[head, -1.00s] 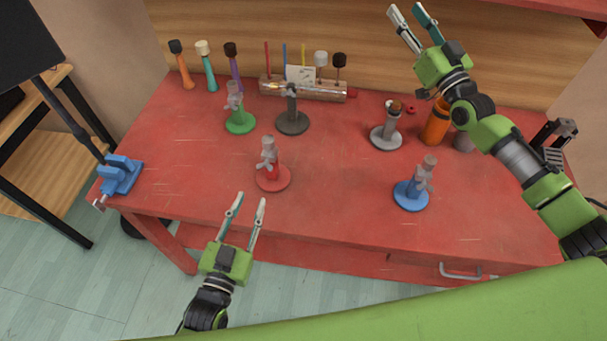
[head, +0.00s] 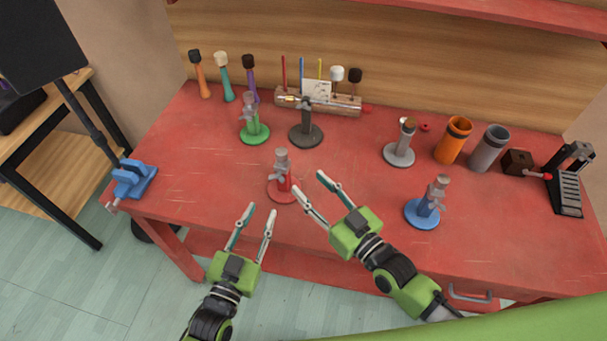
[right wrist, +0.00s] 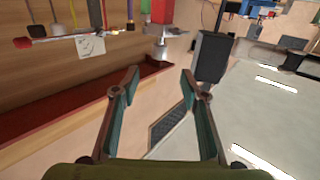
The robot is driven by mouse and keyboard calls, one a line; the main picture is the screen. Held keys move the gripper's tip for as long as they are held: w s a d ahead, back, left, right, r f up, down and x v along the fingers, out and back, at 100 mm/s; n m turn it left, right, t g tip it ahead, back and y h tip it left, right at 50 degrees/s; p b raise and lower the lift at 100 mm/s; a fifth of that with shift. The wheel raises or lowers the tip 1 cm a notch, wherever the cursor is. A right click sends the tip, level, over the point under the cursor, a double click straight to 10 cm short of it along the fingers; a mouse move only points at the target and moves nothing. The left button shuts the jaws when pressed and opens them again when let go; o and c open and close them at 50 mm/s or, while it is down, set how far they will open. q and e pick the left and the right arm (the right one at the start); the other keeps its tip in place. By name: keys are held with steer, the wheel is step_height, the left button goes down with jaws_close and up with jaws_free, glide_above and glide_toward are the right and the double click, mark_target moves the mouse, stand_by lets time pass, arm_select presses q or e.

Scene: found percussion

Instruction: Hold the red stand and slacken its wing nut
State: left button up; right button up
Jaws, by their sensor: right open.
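The red stand (head: 284,186) has a round base and an upright post with a grey top piece (head: 282,158). It stands upright near the front middle of the red table in the head view. My right gripper (head: 309,182) is open and empty, just right of the stand.
A blue stand (head: 424,211) is to the right. Green (head: 255,133), dark (head: 306,134) and grey (head: 398,153) stands are behind. A blue vise (head: 132,180) is at the left edge. Orange (head: 453,140) and grey (head: 489,147) cups and a black pedal (head: 567,192) are on the right.

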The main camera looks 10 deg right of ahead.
mark_target(285, 158)
steer(key=x, duration=1.3)
steer(key=shift+w, duration=0.3)
jaws_close()
stand_by(0.3)
